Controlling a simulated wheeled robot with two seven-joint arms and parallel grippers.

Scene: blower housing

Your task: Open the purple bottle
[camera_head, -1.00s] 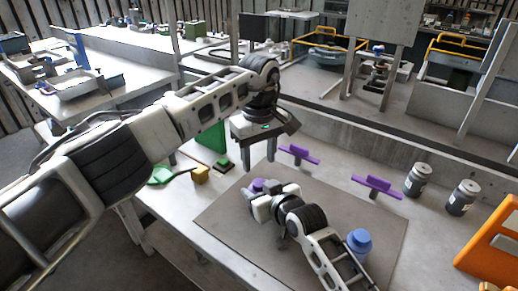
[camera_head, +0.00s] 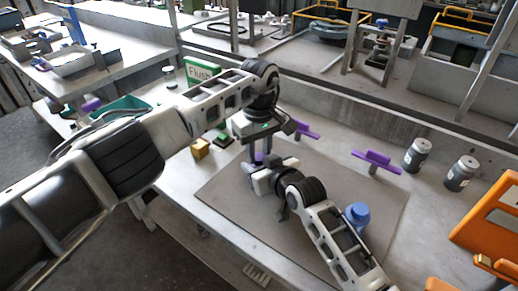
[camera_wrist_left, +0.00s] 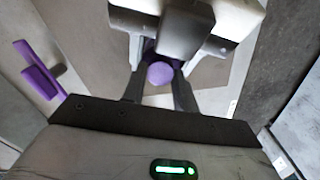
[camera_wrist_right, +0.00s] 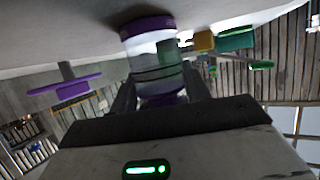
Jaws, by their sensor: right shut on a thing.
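The purple bottle (camera_wrist_right: 147,27) is upright on the mat, with pale sides and purple ends. My right gripper (camera_head: 262,182) is shut on its body from the side; it also shows in the right wrist view (camera_wrist_right: 160,92). In the left wrist view the round purple cap (camera_wrist_left: 160,73) lies between the fingers of my left gripper (camera_wrist_left: 160,82). My left gripper points straight down over the bottle in the head view (camera_head: 258,155). Its fingers are spread on either side of the cap; I see no clear contact. My grippers hide most of the bottle in the head view.
A grey mat (camera_head: 225,215) lies under the work. A blue bottle (camera_head: 357,216) stands beside my right forearm. Two purple stands (camera_head: 377,163) (camera_head: 305,131), grey jars (camera_head: 417,155) and an orange bin (camera_head: 490,215) are around it. A yellow block (camera_head: 200,149) is left.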

